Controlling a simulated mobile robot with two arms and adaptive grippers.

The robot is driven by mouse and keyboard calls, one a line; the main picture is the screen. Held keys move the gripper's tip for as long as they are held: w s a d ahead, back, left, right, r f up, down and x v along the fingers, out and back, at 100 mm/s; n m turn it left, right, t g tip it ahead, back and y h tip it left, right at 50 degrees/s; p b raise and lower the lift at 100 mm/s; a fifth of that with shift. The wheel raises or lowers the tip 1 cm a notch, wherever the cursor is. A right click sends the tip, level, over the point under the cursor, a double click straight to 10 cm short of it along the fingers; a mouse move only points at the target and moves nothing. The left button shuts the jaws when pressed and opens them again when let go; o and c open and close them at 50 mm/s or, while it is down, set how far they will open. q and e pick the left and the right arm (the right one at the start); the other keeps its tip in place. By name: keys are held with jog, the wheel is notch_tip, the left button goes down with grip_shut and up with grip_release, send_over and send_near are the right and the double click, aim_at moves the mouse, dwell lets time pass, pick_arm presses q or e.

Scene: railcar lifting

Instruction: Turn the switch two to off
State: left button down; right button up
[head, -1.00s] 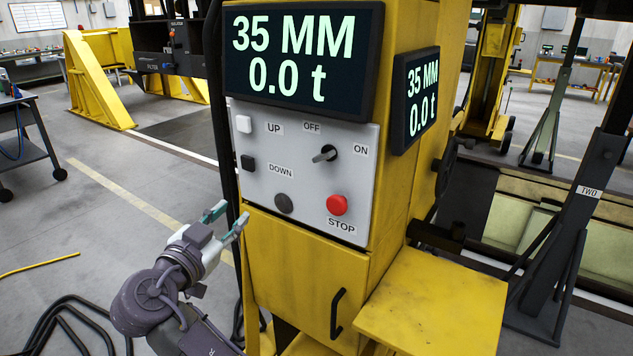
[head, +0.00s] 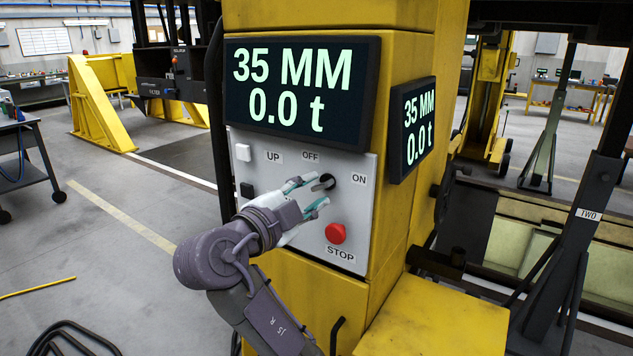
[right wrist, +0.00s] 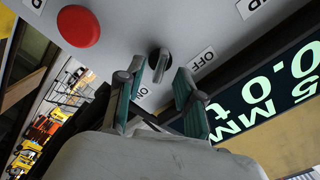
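The rotary switch (head: 325,181) is a dark knob on the grey control panel (head: 358,215), between the OFF label (head: 310,156) and the ON label (head: 359,179). In the right wrist view its knob (right wrist: 160,62) has its handle pointing roughly toward the ON label (right wrist: 144,91); the OFF label (right wrist: 203,57) is to the right. My right gripper (head: 312,192) is open in front of the panel. In the right wrist view its fingertips (right wrist: 159,76) are on either side of the knob, with no clear contact. My left gripper is not in view.
The red STOP button (head: 335,233) is just below the gripper. White UP button (head: 243,152) is at upper left. A yellow shelf (head: 430,318) juts out at lower right. A display (head: 300,92) reads 35 MM and 0.0 t. A dark stand at right carries a TWO label (head: 588,215).

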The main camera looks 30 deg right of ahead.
jog(key=shift+x, duration=1.05)
grip_shut()
